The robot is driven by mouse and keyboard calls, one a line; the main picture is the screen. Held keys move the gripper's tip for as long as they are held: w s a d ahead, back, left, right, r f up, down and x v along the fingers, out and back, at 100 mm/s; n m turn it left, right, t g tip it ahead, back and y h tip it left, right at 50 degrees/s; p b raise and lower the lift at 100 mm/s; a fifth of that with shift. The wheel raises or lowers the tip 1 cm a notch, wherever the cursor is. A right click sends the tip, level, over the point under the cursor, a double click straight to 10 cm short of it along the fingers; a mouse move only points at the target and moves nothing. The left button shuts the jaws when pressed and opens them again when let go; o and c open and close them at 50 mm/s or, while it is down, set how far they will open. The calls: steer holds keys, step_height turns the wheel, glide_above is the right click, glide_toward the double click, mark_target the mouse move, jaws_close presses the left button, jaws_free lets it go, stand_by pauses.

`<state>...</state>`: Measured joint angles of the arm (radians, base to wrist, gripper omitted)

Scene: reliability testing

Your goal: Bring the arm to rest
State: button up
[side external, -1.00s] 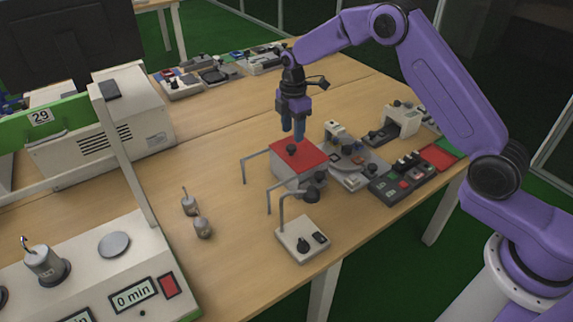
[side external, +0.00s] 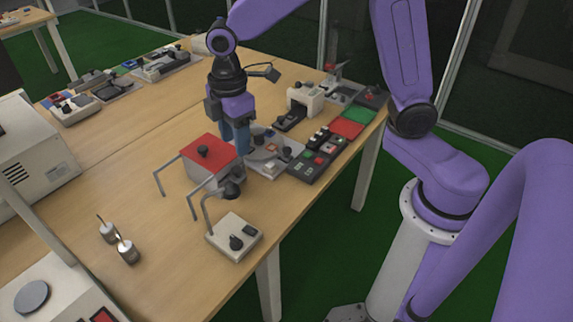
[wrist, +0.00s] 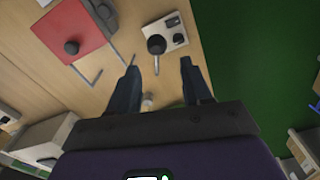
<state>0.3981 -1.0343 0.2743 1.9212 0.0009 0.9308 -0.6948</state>
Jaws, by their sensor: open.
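My gripper (side external: 237,145) hangs with its fingers pointing down, just right of the red-topped box (side external: 208,152) in the side view. In the wrist view the two dark blue fingers of my gripper (wrist: 159,66) are spread apart with nothing between them. The red lid with its black knob shows at the upper left of the wrist view (wrist: 85,22). From the side the fingertips overlap the grey device (side external: 275,150) behind; I cannot tell how high they are above the table.
A small white box with a black knob (side external: 233,240) stands near the table's front edge. Metal cylinders (side external: 127,251) stand to the left. A dark button panel (side external: 318,160) and a white machine (side external: 303,97) are at the right. The table middle left is clear.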

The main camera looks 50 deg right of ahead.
steer(key=s+d+m, duration=0.1)
steer(key=s+d, duration=0.2)
steer(key=s, duration=0.4)
steer(key=s+d, duration=0.3)
steer(key=s, duration=0.5)
steer(key=s+d+r+m, duration=0.1)
steer(key=s+d, duration=0.2)
steer(key=s, duration=0.5)
steer(key=shift+s+d+m, duration=0.25)
steer(key=shift+d+m, duration=0.05)
steer(key=shift+d, duration=0.1)
steer(key=shift+r, duration=0.15)
